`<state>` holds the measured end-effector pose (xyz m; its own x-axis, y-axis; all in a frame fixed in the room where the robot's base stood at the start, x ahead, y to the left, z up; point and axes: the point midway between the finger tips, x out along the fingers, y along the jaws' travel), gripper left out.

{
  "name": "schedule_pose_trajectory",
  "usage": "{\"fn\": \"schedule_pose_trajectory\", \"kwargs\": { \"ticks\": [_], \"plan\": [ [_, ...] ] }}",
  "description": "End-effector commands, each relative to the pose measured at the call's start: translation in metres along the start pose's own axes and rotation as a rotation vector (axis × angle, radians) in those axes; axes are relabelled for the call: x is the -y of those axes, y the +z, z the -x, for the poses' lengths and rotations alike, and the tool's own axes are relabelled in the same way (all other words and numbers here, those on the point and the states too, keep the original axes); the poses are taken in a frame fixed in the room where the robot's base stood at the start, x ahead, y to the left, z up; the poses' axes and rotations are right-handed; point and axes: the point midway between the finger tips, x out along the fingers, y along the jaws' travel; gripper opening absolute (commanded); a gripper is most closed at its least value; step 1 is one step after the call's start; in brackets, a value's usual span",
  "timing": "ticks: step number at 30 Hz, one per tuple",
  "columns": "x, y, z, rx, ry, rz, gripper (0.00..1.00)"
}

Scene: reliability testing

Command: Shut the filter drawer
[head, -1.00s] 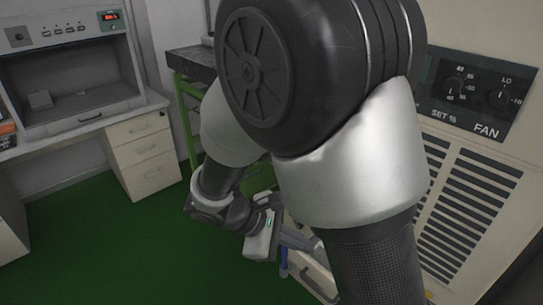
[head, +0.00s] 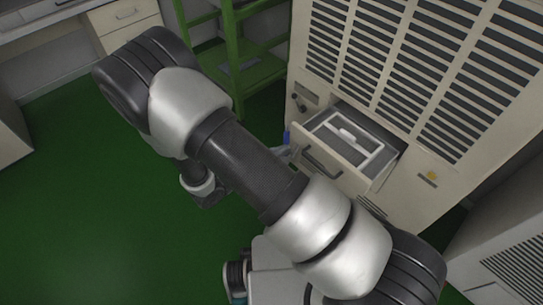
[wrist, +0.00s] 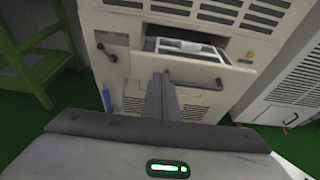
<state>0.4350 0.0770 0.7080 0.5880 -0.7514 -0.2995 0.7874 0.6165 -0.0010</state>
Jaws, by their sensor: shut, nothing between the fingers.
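The filter drawer (head: 322,162) is pulled out of the lower part of a beige cabinet. It has a dark bar handle on its front, and a white-framed filter with a pale grip lies inside. In the wrist view the drawer front (wrist: 207,76) faces me, with a dark gap above it. In the head view my arm hides most of the gripper.
The beige cabinet (head: 400,70) has long louvred vents above the drawer. A green metal rack (head: 235,60) stands to its left. A small blue item (wrist: 107,98) shows beside the cabinet's left edge. A grey vented unit (wrist: 287,90) stands at right. The green floor (head: 90,220) at left is clear.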

Motion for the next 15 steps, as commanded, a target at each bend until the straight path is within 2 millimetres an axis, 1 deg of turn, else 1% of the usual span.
{"fn": "schedule_pose_trajectory", "kwargs": {
  "ticks": [1,6,12,15],
  "plan": [
    [0.001,-0.002,-0.013,0.002,-0.005,-0.001,0.00],
    [0.001,0.001,-0.046,0.001,-0.004,-0.002,0.00],
    [0.001,0.009,-0.070,0.000,-0.003,-0.002,0.00],
    [0.001,0.011,-0.074,-0.001,-0.002,-0.001,0.00]
  ]
}}
